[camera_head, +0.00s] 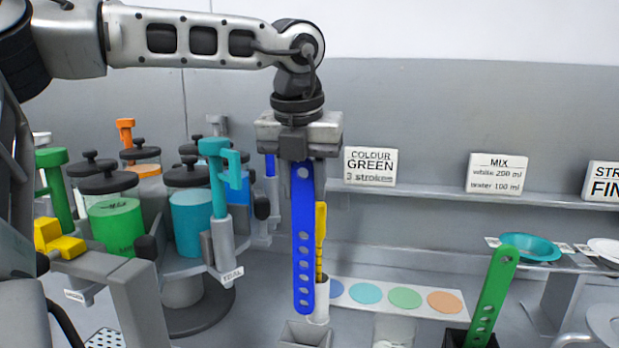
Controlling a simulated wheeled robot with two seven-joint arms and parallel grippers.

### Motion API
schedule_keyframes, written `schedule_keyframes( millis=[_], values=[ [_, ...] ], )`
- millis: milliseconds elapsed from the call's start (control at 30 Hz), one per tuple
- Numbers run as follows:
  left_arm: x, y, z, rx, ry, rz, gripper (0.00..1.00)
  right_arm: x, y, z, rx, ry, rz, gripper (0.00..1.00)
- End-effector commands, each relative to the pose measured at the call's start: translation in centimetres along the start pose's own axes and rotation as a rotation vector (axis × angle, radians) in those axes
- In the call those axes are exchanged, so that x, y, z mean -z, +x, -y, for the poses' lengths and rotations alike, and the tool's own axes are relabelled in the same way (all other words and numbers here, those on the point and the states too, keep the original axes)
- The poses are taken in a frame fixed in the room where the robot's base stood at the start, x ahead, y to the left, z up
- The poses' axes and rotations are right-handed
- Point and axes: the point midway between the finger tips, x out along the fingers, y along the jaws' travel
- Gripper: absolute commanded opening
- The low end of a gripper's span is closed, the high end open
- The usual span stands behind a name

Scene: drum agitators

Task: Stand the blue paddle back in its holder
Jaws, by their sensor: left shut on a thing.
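The blue paddle (303,235), a long flat strip with a row of holes, hangs upright from my left gripper (300,158). The gripper is shut on its top end and points straight down. A grey square open holder (306,334) stands below the paddle at the bottom of the view. The paddle's lower end appears just above this holder, apart from it. The holder's lower part is cut off by the frame. My right gripper is not in view.
A yellow stick (320,240) in a white tube (319,303) stands close behind the paddle. A green paddle (493,290) leans in a dark holder (455,338) at right. Lidded jars (115,222) crowd the left. A colour-dot strip (405,298) lies behind.

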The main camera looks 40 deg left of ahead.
Motion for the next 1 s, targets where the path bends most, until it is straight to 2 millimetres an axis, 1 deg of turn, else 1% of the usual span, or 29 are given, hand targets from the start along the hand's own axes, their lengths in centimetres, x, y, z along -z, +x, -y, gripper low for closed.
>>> schedule_keyframes(
  millis=[33, 267, 433, 1000],
  values=[
    [0.2, 0.8, 0.0, 0.001, 0.000, -0.001, 0.10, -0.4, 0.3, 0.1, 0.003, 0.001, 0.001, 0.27],
    [0.7, 2.6, 0.0, 0.001, 0.001, -0.001, 0.10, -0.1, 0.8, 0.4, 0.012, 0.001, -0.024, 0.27],
    [1.0, 3.9, 0.0, 0.001, 0.001, 0.000, 0.10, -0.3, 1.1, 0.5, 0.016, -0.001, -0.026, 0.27],
    [2.2, 8.3, 0.0, 0.000, 0.000, 0.000, 0.10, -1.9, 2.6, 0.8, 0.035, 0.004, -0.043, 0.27]
  ],
)
